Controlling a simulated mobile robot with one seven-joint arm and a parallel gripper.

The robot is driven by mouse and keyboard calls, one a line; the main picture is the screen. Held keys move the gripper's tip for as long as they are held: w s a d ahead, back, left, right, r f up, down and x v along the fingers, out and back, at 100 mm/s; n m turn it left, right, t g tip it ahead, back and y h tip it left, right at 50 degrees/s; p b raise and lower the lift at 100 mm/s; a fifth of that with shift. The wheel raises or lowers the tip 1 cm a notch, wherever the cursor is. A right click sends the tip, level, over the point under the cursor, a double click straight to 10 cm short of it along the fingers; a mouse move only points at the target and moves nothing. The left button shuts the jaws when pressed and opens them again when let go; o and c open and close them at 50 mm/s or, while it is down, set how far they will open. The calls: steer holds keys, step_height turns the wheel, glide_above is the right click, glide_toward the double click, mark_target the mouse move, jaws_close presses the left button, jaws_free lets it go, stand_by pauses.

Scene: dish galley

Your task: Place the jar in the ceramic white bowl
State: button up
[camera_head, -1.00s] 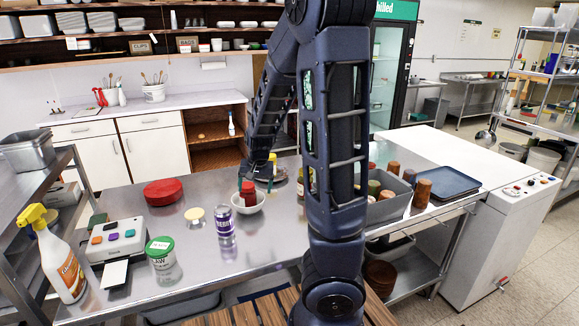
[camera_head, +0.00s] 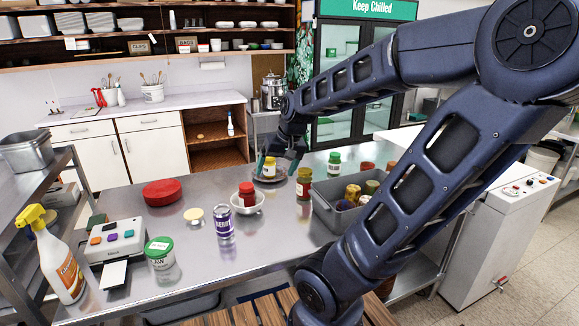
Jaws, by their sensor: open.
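A red jar (camera_head: 247,193) stands in the white bowl (camera_head: 251,207) near the middle of the steel table. My gripper (camera_head: 278,164) is open and points down, behind and to the right of the bowl, apart from it. A jar with a yellow lid (camera_head: 270,166) shows at the gripper's fingers, on or over a brownish plate (camera_head: 270,178); I cannot tell whether the fingers touch it. Another jar (camera_head: 304,184) stands right of the plate. A green-lidded jar (camera_head: 334,162) stands further back, and a clear green-lidded jar (camera_head: 161,260) is at front left.
A grey bin (camera_head: 335,216) of jars stands at right, partly behind my arm. A red round container (camera_head: 163,192), a button device (camera_head: 117,240) and a spray bottle (camera_head: 58,260) are at left.

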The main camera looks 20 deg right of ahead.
steer(key=s+r+t+h, duration=0.1)
steer(key=s+r, duration=0.3)
steer(key=s, duration=0.4)
steer(key=shift+s+d+r+n+h, duration=0.2)
steer(key=shift+s+d+n+h, duration=0.15)
steer(key=shift+h, duration=0.45)
